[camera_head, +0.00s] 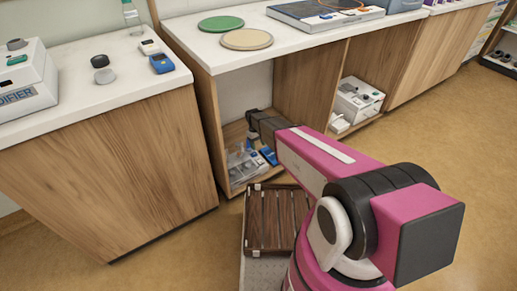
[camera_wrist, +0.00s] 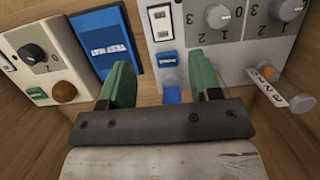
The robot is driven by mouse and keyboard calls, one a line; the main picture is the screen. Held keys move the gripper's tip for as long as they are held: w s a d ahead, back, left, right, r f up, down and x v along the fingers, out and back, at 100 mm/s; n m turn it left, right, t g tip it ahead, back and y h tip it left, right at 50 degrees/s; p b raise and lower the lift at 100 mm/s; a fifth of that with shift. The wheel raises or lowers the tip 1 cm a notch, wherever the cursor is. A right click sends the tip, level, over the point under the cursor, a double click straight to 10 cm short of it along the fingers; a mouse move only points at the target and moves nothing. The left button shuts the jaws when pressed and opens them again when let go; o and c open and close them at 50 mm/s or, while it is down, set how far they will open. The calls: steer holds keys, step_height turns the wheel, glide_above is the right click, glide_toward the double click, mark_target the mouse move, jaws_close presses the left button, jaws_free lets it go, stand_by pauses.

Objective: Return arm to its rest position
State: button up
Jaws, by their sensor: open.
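My arm, pink and black, reaches from the lower right in the head view into the open cubby below the counter. My gripper's end is mostly hidden there among the shelf items. In the wrist view my gripper (camera_wrist: 161,88) shows two green fingers set apart, with nothing held between them. A blue tab (camera_wrist: 171,91) shows beyond the gap, in front of a grey panel with knobs (camera_wrist: 212,52). A blue box with a white label (camera_wrist: 103,43) is behind the left finger. A cream device with a black knob (camera_wrist: 38,52) is at the left.
The cubby's wooden side wall (camera_head: 207,120) and the counter top (camera_head: 205,55) border my arm closely. A slatted wooden crate (camera_head: 276,218) is below the arm. A white device (camera_head: 358,100) sits in the right cubby. Floor at the right (camera_head: 450,130) is clear.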

steer(key=s+d+r+m+t, duration=0.1)
steer(key=s+d+r+m, duration=0.2)
steer(key=s+d+r, duration=0.7)
steer(key=s+d+r+m+t+y, duration=0.1)
steer(key=s+d+r+m, duration=0.2)
steer(key=s+d+r, duration=0.7)
step_height(320, 180, up, 6)
steer(key=shift+s+d+f+m+y, duration=0.1)
steer(key=shift+s+d+m+y, duration=0.25)
steer(key=shift+s, duration=0.2)
